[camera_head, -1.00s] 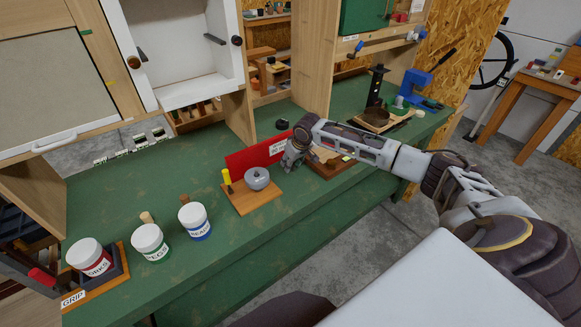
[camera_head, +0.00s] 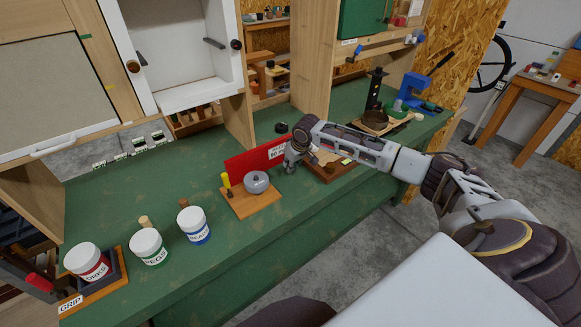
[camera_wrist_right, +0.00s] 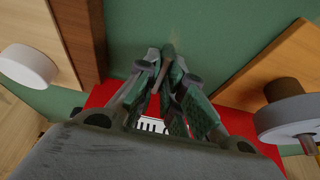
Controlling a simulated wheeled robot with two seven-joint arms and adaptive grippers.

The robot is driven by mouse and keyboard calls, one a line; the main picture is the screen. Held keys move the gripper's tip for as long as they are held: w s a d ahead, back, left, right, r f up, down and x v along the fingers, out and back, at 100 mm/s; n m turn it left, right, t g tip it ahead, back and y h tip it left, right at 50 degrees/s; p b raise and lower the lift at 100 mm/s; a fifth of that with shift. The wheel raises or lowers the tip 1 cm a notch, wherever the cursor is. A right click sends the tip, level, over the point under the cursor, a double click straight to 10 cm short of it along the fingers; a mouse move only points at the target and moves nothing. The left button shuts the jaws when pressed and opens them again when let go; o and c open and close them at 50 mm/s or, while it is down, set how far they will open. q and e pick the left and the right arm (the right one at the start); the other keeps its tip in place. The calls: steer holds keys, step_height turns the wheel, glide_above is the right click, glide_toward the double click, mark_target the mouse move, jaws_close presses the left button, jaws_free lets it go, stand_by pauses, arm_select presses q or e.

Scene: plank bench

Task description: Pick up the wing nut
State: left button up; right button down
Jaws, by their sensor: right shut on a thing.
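My right gripper (camera_head: 291,166) is low over the green bench, between the red sign and the dark wooden block. In the right wrist view its fingers (camera_wrist_right: 168,62) are closed together on a small grey-green thing (camera_wrist_right: 168,49) that sticks out past the tips. It may be the wing nut, but its shape is mostly hidden by the fingers. I cannot make out a wing nut in the head view. My left gripper is not in view.
Just left of the gripper are the red sign (camera_head: 246,162) and a wooden board (camera_head: 245,206) bearing a grey round bell-like thing (camera_head: 256,182). A dark wooden block (camera_head: 327,172) is on the right. Labelled white cans (camera_head: 194,224) stand at left. The front bench strip is clear.

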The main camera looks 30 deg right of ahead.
step_height(320, 180, up, 9)
steer(key=shift+r+b, duration=0.2)
steer(key=shift+b, duration=0.2)
steer(key=shift+r, duration=0.1)
stand_by(0.5)
